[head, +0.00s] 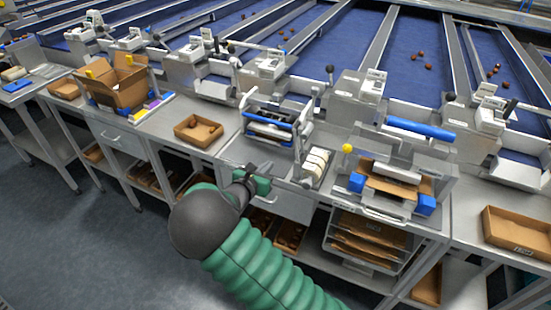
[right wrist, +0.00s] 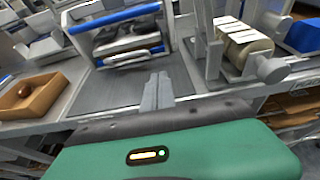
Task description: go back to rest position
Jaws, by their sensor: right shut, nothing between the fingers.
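My right gripper (head: 251,171) is at the end of the green-sleeved arm that comes in from the bottom of the head view. It is over the front edge of the steel workbench (head: 228,155). In the right wrist view its two fingers (right wrist: 157,92) are together, with nothing between them. They point toward a machine with a blue bar (right wrist: 113,18) at the back of a flat grey plate. I cannot tell whether the fingertips touch the plate. My left gripper is not in view.
A shallow cardboard tray (head: 198,131) is on the bench left of my gripper. A label roll holder (head: 316,166) and a machine with blue blocks (head: 390,185) stand to the right. An open carton (head: 118,85) is further left. Grey floor (head: 90,245) is clear at lower left.

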